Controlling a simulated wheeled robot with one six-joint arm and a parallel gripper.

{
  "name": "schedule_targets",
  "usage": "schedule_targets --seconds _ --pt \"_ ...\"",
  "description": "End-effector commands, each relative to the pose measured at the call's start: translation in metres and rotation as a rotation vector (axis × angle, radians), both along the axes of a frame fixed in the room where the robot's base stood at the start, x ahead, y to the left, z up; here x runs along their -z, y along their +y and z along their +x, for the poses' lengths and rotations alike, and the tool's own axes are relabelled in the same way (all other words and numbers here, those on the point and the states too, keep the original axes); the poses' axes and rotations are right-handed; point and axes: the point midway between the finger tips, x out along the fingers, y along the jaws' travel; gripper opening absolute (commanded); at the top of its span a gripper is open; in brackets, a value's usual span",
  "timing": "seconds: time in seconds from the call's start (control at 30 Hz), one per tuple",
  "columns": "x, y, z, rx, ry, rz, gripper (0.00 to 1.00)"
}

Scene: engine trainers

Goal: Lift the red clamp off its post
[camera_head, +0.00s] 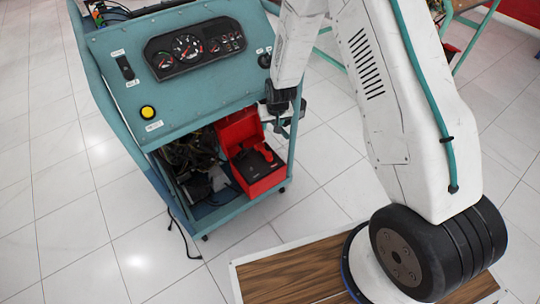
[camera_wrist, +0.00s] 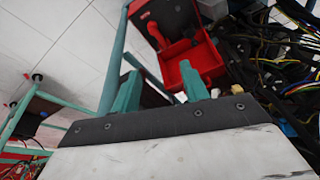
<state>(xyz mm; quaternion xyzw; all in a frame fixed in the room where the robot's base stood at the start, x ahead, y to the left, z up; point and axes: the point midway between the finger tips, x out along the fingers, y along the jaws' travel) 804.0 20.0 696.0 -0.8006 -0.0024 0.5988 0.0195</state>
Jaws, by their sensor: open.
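A small upright red piece, which looks like the red clamp (camera_head: 251,143), stands on the dark top inside a red box (camera_head: 262,183). In the wrist view a red piece (camera_wrist: 154,34) shows against the dark surface, beyond my fingertips. Its post cannot be made out. My gripper (camera_wrist: 157,80) has two teal fingers set apart, with nothing held between them. The red box also shows past the fingers in the wrist view (camera_wrist: 180,53). In the head view my gripper (camera_head: 280,122) hangs to the upper right of the box, partly hidden by my arm.
The box sits on the lower shelf of a teal engine trainer (camera_head: 204,105), under its gauge panel (camera_head: 194,48). Tangled wires (camera_wrist: 285,65) lie close on the right in the wrist view. A wood-topped board (camera_head: 290,275) is in front. Tiled floor is open at left.

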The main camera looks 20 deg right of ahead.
Motion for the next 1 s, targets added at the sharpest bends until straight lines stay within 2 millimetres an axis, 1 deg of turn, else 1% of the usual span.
schedule_targets --seconds 0.03,0.07,0.1,0.17,0.2,0.27,0.3,0.37,0.4,0.5,0.6,0.7,0.8,0.87,0.93,1.0 --pt "0.028 0.001 0.008 0.005 -0.034 -0.002 0.45" --pt "0.041 0.001 0.016 0.01 -0.067 -0.003 0.45" --pt "0.06 0.002 0.027 0.016 -0.116 -0.005 0.45" --pt "0.089 0.002 0.04 0.024 -0.196 -0.009 0.45" --pt "0.108 0.002 0.048 0.029 -0.248 -0.012 0.45" --pt "0.135 0.002 0.056 0.038 -0.328 -0.017 0.45" --pt "0.153 0.001 0.06 0.043 -0.38 -0.021 0.45" --pt "0.179 0.0 0.062 0.05 -0.459 -0.028 0.45" --pt "0.195 -0.001 0.062 0.053 -0.512 -0.033 0.45" --pt "0.23 -0.005 0.056 0.063 -0.634 -0.046 0.45" --pt "0.255 -0.008 0.045 0.067 -0.738 -0.058 0.45" --pt "0.272 -0.011 0.034 0.069 -0.815 -0.066 0.45" --pt "0.28 -0.012 0.026 0.07 -0.865 -0.073 0.45" --pt "0.283 -0.013 0.024 0.071 -0.881 -0.074 0.45" --pt "0.285 -0.013 0.027 0.07 -0.891 -0.075 0.45" --pt "0.288 -0.014 0.034 0.072 -0.895 -0.075 0.45"
